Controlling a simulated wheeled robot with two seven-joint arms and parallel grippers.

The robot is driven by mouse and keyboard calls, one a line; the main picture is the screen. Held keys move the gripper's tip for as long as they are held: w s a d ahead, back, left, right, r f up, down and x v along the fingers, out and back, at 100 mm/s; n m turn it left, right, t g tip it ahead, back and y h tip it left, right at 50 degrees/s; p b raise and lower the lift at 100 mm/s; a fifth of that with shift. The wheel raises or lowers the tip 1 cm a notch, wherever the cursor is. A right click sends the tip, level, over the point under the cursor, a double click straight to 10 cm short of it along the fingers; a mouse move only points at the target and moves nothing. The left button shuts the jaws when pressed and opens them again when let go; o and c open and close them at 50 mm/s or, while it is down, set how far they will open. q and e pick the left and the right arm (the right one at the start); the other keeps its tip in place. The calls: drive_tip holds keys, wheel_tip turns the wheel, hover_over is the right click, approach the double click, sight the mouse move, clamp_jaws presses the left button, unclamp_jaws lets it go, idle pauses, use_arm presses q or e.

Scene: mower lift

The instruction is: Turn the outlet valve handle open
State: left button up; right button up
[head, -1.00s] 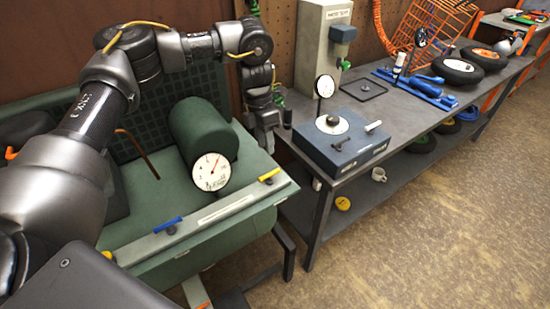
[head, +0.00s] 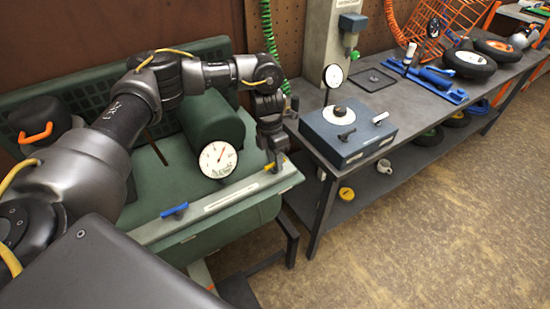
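The green machine (head: 230,205) has a light strip along its front edge with two small lever handles. The blue handle (head: 175,210) sits at the strip's left end. The yellow handle (head: 269,167) sits at its right end, partly hidden by my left gripper. I cannot read which one is labelled as the outlet. My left gripper (head: 277,163) points down at the yellow handle; whether it touches it or how far its fingers are apart is too small to tell. A round white gauge (head: 218,159) with a red needle faces me on the dark green cylinder (head: 212,120). My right gripper is out of view.
A workbench (head: 405,110) stands to the right with a blue box (head: 346,133), a small dial gauge (head: 333,75), wheels (head: 469,64) and an orange wire basket (head: 436,30). A lower shelf holds a yellow lid (head: 346,194). The floor (head: 440,240) in front is clear.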

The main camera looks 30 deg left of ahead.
use_arm(q)
drive_tip(key=shift+f, duration=0.15)
clamp_jaws()
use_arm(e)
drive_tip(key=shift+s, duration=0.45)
